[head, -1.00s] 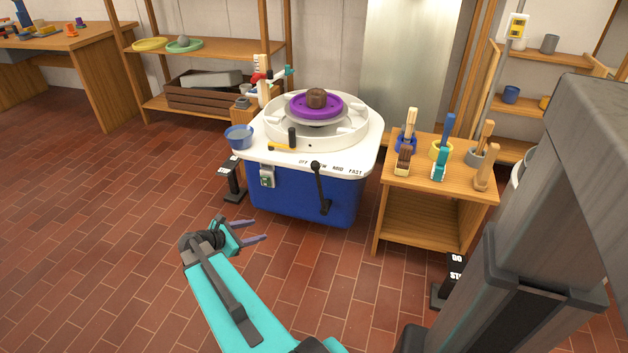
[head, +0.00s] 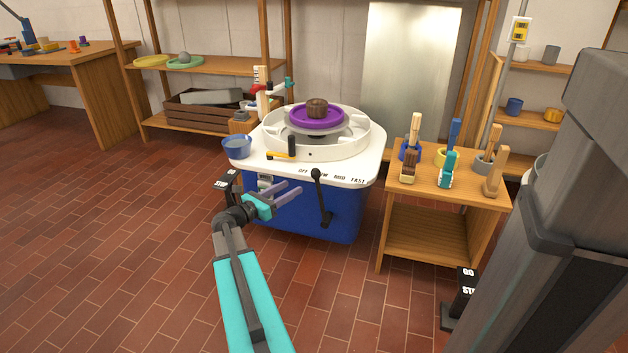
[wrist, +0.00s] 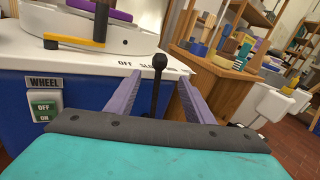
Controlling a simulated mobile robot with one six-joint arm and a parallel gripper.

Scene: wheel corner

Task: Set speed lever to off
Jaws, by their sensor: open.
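The speed lever (head: 321,199) is a black rod with a round knob on the front of the blue potter's wheel (head: 290,214). Its knob stands near the SLOW mark of the OFF, SLOW, MOD, FAST labels (head: 332,175) on the white top. In the wrist view the lever (wrist: 157,82) appears upright between my finger lines, beyond the tips. My gripper (head: 300,191) is open and empty, left of the lever in the head view and apart from it. In the wrist view my gripper (wrist: 160,80) has both purple fingers spread around the lever's image.
A green OFF/ON wheel switch (wrist: 44,106) is on the front at left. A wooden tool stand (head: 430,235) stands close at right. A GO/STOP pedal (head: 462,296) stands on the floor.

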